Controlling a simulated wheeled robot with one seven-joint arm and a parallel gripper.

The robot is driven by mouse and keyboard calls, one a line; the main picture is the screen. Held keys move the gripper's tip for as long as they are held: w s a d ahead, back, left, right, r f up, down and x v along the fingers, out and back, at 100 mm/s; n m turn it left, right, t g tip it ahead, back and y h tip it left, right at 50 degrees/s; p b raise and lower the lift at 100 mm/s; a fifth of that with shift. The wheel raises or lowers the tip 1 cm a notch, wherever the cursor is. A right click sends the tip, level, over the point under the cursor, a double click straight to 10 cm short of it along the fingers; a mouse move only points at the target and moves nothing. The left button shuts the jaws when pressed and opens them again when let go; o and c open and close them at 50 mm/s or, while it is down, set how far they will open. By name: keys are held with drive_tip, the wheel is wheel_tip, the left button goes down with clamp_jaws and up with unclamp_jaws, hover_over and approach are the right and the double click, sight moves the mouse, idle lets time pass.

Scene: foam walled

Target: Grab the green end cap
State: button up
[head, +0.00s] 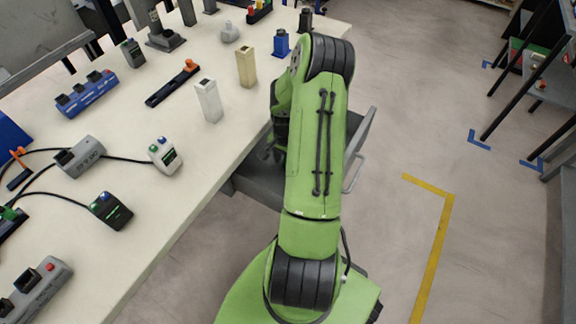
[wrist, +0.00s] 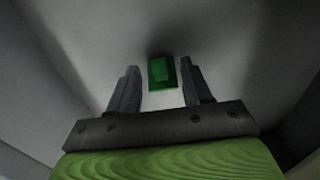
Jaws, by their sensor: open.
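The green end cap (wrist: 160,73) shows in the wrist view as a small green block on a pale grey surface with grey walls around it. It lies just beyond the fingertips and between their lines. My gripper (wrist: 157,82) is open, with one dark finger on each side and nothing between them.
The white table (head: 225,160) holds a white post (head: 208,101), a beige post (head: 246,67), a blue block (head: 281,44) and several devices with cables. A grey open drawer (head: 262,178) juts from the table's side.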

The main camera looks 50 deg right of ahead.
drive_tip(key=shift+f, duration=0.9)
drive_tip(key=shift+r, duration=0.1)
drive_tip(key=c, duration=0.8)
drive_tip(key=shift+o, duration=0.2)
drive_tip(key=shift+r, duration=0.1)
wheel_tip(320, 180, up, 10)
drive_tip(key=p, duration=0.3)
